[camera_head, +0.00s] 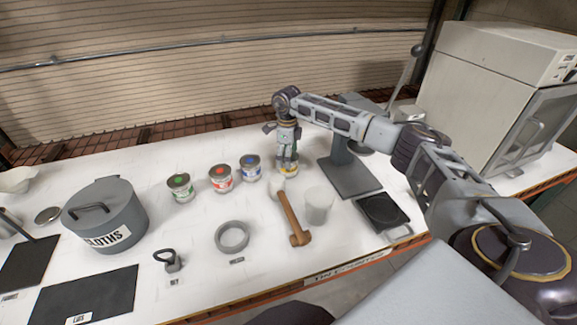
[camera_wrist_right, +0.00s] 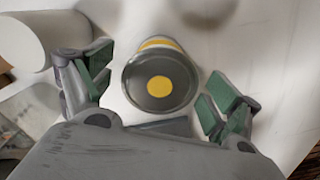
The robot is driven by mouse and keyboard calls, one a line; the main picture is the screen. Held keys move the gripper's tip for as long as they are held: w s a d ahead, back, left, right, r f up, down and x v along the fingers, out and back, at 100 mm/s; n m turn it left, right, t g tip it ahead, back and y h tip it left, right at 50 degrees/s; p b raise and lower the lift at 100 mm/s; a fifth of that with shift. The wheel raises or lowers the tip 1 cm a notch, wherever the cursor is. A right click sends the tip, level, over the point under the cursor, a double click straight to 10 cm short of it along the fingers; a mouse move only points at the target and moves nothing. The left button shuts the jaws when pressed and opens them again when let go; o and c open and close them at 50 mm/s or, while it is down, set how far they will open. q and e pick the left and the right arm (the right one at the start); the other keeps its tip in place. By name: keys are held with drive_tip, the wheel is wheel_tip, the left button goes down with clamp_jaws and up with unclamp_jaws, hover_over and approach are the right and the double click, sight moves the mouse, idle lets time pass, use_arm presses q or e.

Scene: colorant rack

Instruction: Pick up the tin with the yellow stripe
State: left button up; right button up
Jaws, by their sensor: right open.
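The yellow-stripe tin (camera_head: 288,169) stands upright on the white table, right of the other tins and partly hidden by my right gripper. In the right wrist view, the tin (camera_wrist_right: 160,98) shows a grey lid with a yellow dot and a yellow band on its side. My right gripper (camera_head: 287,160) points down over it. In the wrist view, its green-padded fingers (camera_wrist_right: 157,87) are apart, one on each side of the tin, with gaps between pads and tin. My left gripper is not in view.
Tins with green (camera_head: 181,189), red (camera_head: 221,180) and blue (camera_head: 251,169) marks stand to the left. A wooden-handled mallet (camera_head: 294,222) and a pale cylinder (camera_head: 319,204) lie close in front. A grey stand (camera_head: 350,180) is close on the right.

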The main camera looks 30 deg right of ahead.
drive_tip(key=shift+d+f+p, duration=0.15)
drive_tip(key=shift+f+p, duration=0.35)
drive_tip(key=shift+f, duration=1.6)
drive_tip(key=shift+c, duration=0.2)
drive_tip(key=shift+s, duration=0.1)
drive_tip(key=c, duration=1.6)
